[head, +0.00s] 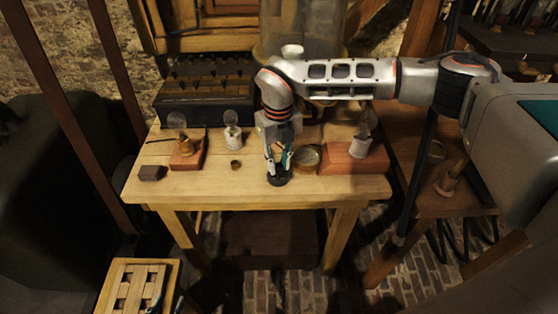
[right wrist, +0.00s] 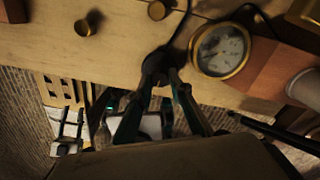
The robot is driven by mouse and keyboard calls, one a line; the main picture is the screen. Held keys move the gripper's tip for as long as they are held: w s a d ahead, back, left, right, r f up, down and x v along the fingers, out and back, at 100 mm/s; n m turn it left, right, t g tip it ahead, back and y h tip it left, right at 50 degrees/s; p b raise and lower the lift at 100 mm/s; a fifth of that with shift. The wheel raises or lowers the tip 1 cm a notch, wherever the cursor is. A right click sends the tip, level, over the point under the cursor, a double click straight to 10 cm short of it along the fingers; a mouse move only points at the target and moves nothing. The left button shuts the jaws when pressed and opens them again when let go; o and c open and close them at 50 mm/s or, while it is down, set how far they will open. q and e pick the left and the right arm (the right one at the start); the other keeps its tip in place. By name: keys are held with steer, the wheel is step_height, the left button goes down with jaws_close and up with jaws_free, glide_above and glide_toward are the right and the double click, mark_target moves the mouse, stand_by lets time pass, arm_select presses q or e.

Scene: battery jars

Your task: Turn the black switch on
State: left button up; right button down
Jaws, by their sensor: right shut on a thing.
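The black switch (head: 277,180) is a small round dark piece near the front edge of the wooden table. In the right wrist view it (right wrist: 157,66) lies between the fingertips, with a dark cable leading away from it. My right gripper (head: 277,170) points down over the switch and is shut on it. The fingers also show in the right wrist view (right wrist: 165,80) and hide part of the switch. A dark part at the bottom left of the head view may be my left gripper (head: 176,300); its fingers are not clear.
A round brass gauge (head: 306,159) and a red-brown block with a glass bulb (head: 345,160) stand close on the right. Left are another bulb base (head: 187,155), a small brass cup (head: 236,164) and a dark block (head: 152,173). A battery box (head: 208,95) stands behind.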

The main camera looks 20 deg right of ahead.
mark_target(278, 166)
steer(key=m, duration=0.3)
steer(key=shift+m, duration=2.2)
steer(key=c, duration=1.8)
jaws_free()
step_height(278, 166, up, 12)
steer(key=shift+r, duration=0.1)
steer(key=shift+a, duration=0.1)
